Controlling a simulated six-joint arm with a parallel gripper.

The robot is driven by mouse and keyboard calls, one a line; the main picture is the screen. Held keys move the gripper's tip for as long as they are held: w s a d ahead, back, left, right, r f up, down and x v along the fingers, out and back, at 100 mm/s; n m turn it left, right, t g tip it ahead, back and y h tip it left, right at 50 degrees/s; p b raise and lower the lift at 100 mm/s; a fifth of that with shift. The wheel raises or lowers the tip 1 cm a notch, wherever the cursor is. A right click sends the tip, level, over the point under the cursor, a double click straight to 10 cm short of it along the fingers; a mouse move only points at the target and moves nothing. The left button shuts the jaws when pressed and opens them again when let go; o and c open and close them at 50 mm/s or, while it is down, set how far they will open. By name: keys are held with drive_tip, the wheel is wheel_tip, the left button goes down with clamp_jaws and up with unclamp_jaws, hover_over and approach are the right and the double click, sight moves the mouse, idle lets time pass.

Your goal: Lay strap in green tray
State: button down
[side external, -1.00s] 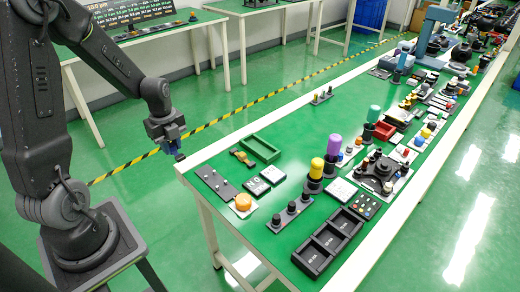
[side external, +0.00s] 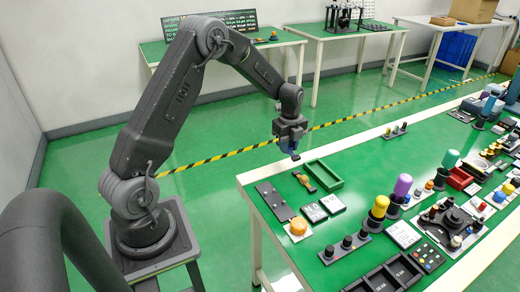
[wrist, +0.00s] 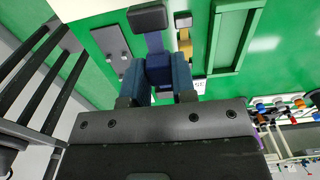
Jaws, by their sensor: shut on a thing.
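The green tray (side external: 331,187) is a shallow, empty rectangular box on the green table. It also shows at the upper right of the wrist view (wrist: 214,42). My gripper (side external: 290,142) is in the air near the table's back left edge, to the left of the tray and above it. In the wrist view, its blue fingers (wrist: 158,80) are shut on a blue-violet strip with a black end block, apparently the strap (wrist: 154,42). The black end points away from the wrist.
A brown-and-dark item (side external: 305,182) lies just left of the tray. A grey plate with small knobs (side external: 274,200) is farther left. An orange knob (side external: 298,226) and white cards stand in front. Several knobs and black bins fill the right.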

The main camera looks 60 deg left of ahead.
drive_tip(key=w+d+f, duration=0.1)
drive_tip(key=w+d, duration=0.1)
drive_tip(key=w, duration=0.1)
drive_tip(key=w+d+f, duration=0.1)
drive_tip(key=w+d, duration=0.1)
drive_tip(key=w, duration=0.2)
drive_tip(key=w+d, duration=0.2)
drive_tip(key=w, duration=0.2)
drive_tip(key=shift+d+f, duration=0.15)
drive_tip(key=shift+f, duration=2.7)
drive_tip(key=c, duration=0.8)
unclamp_jaws()
drive_tip(key=shift+c, duration=0.2)
wheel_tip(320, 180, up, 14)
drive_tip(key=shift+s, duration=0.1)
